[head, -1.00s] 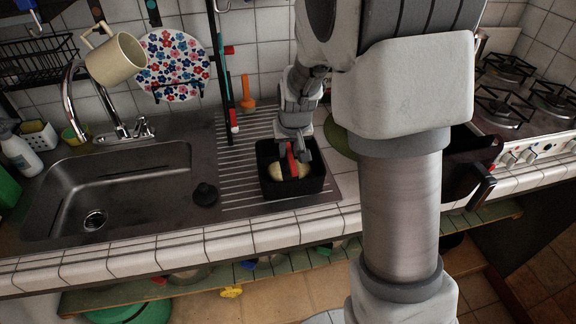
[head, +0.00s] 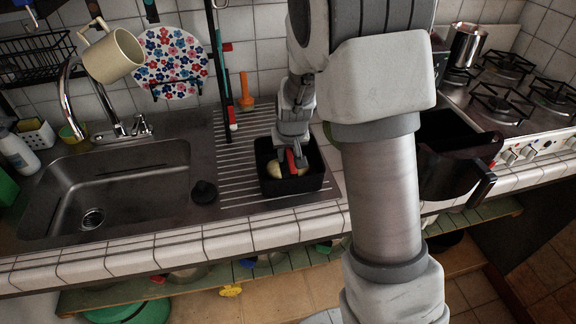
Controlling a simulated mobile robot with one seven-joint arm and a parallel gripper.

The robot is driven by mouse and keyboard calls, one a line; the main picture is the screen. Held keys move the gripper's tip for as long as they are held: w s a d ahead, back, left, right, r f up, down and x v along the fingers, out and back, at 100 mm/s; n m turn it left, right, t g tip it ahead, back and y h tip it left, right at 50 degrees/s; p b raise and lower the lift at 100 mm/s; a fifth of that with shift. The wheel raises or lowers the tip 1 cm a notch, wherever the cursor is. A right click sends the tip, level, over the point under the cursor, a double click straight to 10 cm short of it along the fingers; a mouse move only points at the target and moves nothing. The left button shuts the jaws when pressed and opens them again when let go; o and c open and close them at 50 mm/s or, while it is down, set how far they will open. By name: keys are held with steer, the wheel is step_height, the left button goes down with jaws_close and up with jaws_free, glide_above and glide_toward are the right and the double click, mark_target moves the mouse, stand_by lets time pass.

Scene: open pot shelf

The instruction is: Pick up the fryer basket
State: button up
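A dark, deep container with a protruding handle, which looks like the fryer basket (head: 452,178), stands on the counter right of my arm. My arm hides part of its left side. A smaller black open box (head: 316,181) sits on the ribbed drainboard. My gripper (head: 291,163) points down into this box, away from the handled container. A red piece shows at its fingertips, and pale rounded items (head: 274,170) lie in the box beside them. The fingertips are too small and partly hidden to tell whether they are open or closed on anything.
The steel sink (head: 120,190) with a black plug (head: 204,192) beside it is to the left. A gas stove (head: 540,115) with a metal pot (head: 464,46) is at the right. Utensils hang on the tiled wall behind. My arm covers the counter's middle.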

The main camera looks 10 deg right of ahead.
steer(key=shift+f, duration=0.1)
stand_by(0.3)
jaws_close()
stand_by(1.3)
